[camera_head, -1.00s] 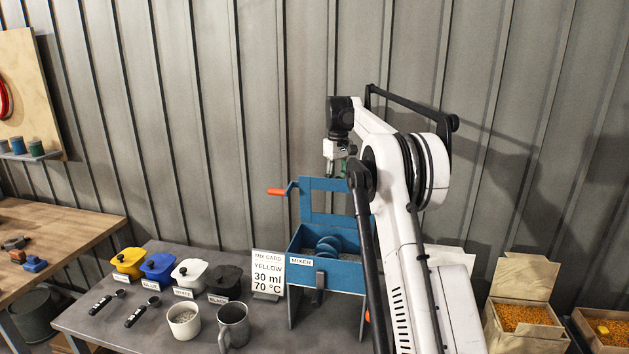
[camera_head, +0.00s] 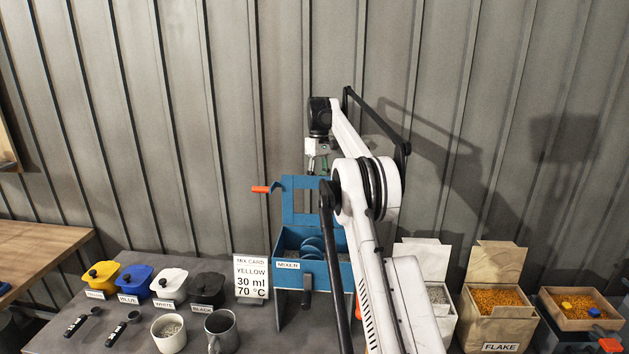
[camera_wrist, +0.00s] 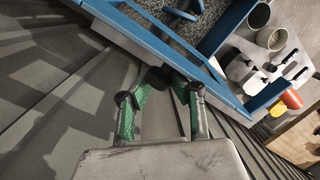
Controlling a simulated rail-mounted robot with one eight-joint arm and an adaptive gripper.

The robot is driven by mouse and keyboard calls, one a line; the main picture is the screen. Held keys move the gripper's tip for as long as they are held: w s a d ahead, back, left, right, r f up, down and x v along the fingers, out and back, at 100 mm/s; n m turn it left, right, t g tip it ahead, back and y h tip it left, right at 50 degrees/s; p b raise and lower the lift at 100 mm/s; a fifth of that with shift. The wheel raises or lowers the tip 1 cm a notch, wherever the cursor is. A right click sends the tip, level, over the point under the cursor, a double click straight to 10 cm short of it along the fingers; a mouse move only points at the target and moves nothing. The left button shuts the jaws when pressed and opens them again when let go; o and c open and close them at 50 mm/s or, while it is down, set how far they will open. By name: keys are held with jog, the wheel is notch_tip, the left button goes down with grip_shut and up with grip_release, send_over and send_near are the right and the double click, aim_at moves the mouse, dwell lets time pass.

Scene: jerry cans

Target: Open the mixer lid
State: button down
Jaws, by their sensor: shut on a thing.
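The blue mixer (camera_head: 343,275) stands on the grey bench with its tub open and a blue auger (camera_head: 312,246) showing inside. Its lid (camera_head: 287,207), a blue frame, stands upright at the back of the tub. My gripper (camera_head: 318,172) is at the lid's top edge, right of its middle, partly behind my arm. In the wrist view my gripper (camera_wrist: 166,78) has its green-and-black fingers close together at the blue lid edge (camera_wrist: 140,38), shut on it. The exact contact is partly hidden.
Lidded colour pots (camera_head: 168,284), a cup (camera_head: 168,334) and a metal mug (camera_head: 221,331) are left. Flake boxes (camera_head: 500,320) stand right. Wall space above is free.

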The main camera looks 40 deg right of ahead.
jog(key=shift+s+d+r, duration=0.2)
jog(key=shift+d+r, duration=0.1)
jog(key=shift+d, duration=0.1)
jog(key=c, duration=1.8)
grip_release()
jog(key=shift+s+d, duration=0.1)
jog(key=shift+d, duration=0.05)
jog(key=shift+o, duration=0.2)
jog(key=shift+f, duration=0.1)
jog(key=shift+a+f, duration=0.1)
jog(key=shift+a, duration=0.1)
jog(key=shift+a, duration=0.15)
